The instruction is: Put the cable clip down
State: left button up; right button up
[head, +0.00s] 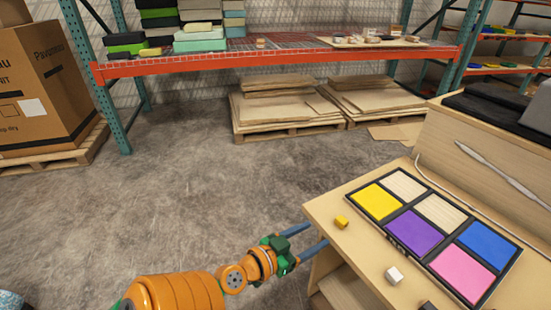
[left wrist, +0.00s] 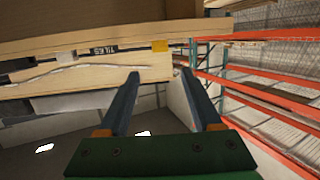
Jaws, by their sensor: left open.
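My left gripper (head: 317,234) is open with its two blue fingers pointing at the left edge of the console table (head: 322,208). In the left wrist view the gripper (left wrist: 162,75) shows nothing held between its fingers. A small yellow block (head: 341,221) lies on the table near that edge, apart from the fingers; it also shows in the left wrist view (left wrist: 160,46). A small white block (head: 393,275) and a dark piece (head: 428,306) lie nearer the front. I cannot tell which piece, if any, is the cable clip. My right gripper is not in view.
A black tray (head: 408,253) holds yellow, purple, pink, blue and pale wood tiles. A thin white cable (head: 416,167) runs along the table behind it. A red-beamed shelf (head: 280,56), pallets of boards (head: 270,118) and a carton (head: 42,85) stand farther back. The floor between is clear.

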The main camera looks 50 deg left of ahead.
pick_arm(q)
jog(key=s+d+f+g, duration=0.2)
jog(key=s+f+g, duration=0.15)
jog(key=f, duration=0.55)
jog(key=s+d+f+g, duration=0.15)
jog(key=s+f, duration=0.25)
jog(key=f, duration=0.5)
jog(key=s+d+f+g, duration=0.1)
jog(key=s+f+g, duration=0.3)
jog(key=f, duration=0.6)
jog(key=s+d+f+m+g, duration=0.1)
jog(key=s+d+f+g, duration=0.2)
jog(key=s, duration=0.5)
jog(key=s+d+f+m+g, duration=0.1)
jog(key=s+d+f+g, duration=0.1)
jog(key=s+f, duration=0.4)
jog(key=shift+s+d+g, duration=0.4)
jog(key=shift+s+d, duration=0.05)
jog(key=shift+s, duration=0.55)
